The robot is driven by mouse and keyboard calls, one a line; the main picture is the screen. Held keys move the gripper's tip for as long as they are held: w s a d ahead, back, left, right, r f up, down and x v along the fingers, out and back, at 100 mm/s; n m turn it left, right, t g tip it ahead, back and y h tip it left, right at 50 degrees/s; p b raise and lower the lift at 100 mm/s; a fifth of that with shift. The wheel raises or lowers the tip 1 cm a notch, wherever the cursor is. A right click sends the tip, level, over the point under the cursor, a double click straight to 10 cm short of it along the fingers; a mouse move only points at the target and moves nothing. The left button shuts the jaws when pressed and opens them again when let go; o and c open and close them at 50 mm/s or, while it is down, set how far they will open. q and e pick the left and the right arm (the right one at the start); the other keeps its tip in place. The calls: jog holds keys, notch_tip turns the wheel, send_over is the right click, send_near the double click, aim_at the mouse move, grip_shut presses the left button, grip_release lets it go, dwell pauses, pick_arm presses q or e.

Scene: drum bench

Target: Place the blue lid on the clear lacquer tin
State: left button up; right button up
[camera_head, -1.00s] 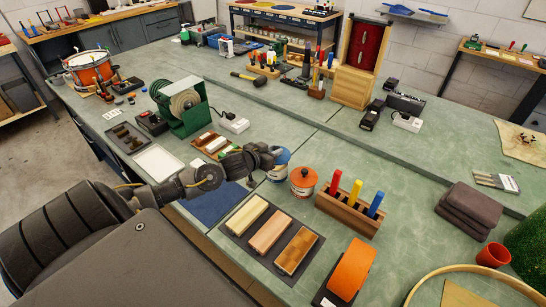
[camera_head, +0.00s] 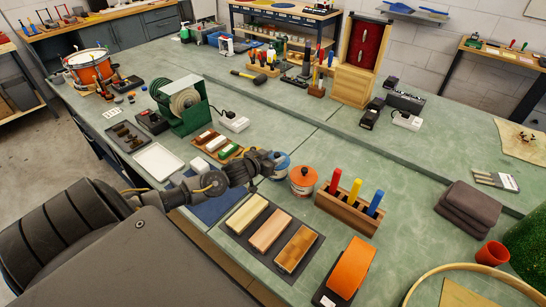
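My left gripper (camera_head: 268,162) reaches in from the left and is at the left side of a small white-and-blue tin (camera_head: 281,171). Blue shows at the top of this tin, where the blue lid (camera_head: 283,158) appears to be. The gripper partly covers the lid and tin, so I cannot tell whether the lid sits flat or touches the fingers. The fingers are too small and dark to show whether they are open or shut. A second tin with an orange lid (camera_head: 303,175) stands just to the right. My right gripper is not in view.
A wooden rack with red, yellow and blue handles (camera_head: 349,207) stands right of the tins. A dark mat with wooden blocks (camera_head: 270,232) lies in front. A green grinder (camera_head: 183,105) and a white tray (camera_head: 159,161) are to the left. Bench behind the tins is clear.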

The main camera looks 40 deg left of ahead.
pick_arm(q)
jog(key=shift+r, duration=0.15)
jog(key=b+v, duration=0.1)
jog(key=v, duration=1.1)
jog(key=shift+b, duration=0.35)
